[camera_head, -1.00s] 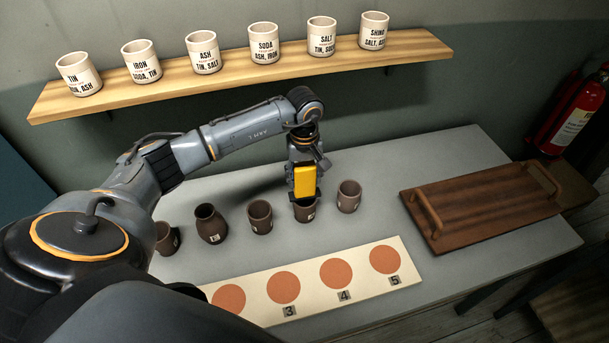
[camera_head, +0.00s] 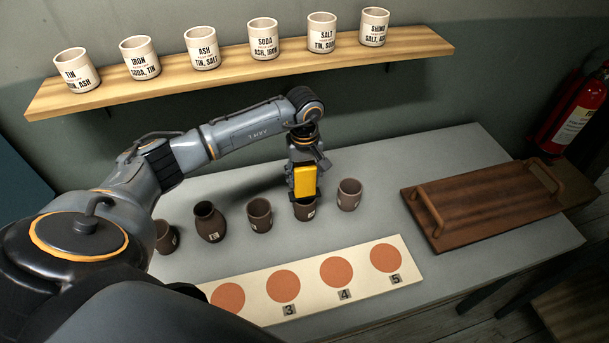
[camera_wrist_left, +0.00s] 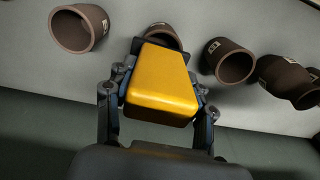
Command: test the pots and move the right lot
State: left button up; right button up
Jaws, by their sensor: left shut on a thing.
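My left gripper (camera_head: 303,178) points down and is shut on a yellow block-shaped tool (camera_wrist_left: 160,88). The tool is right over a dark brown pot (camera_head: 304,213), the second from the right in a row; whether it touches the pot is hidden. In the wrist view this pot (camera_wrist_left: 162,32) is mostly behind the tool. The other brown pots are the rightmost one (camera_head: 349,196), a middle one (camera_head: 260,216), a rounder one (camera_head: 210,224) and one partly behind my arm (camera_head: 165,238). They carry small pale labels. My right gripper is not in view.
A cream board (camera_head: 312,297) with orange discs, numbers 3 to 5 showing, lies in front; my arm hides its left end. A wooden tray (camera_head: 482,205) with two handles lies at the right. Labelled white cups stand on a wall shelf (camera_head: 160,86). A fire extinguisher (camera_head: 575,118) is beyond.

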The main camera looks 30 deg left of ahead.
aim_at(305, 165)
pick_arm(q)
jog(key=shift+s+f+b, duration=0.1)
jog(key=shift+b, duration=0.3)
dwell(1.4)
jog(key=shift+r+p, duration=0.45)
jog(key=shift+r, duration=0.4)
jog(key=shift+r+p, duration=1.15)
jog(key=shift+r, duration=1.6)
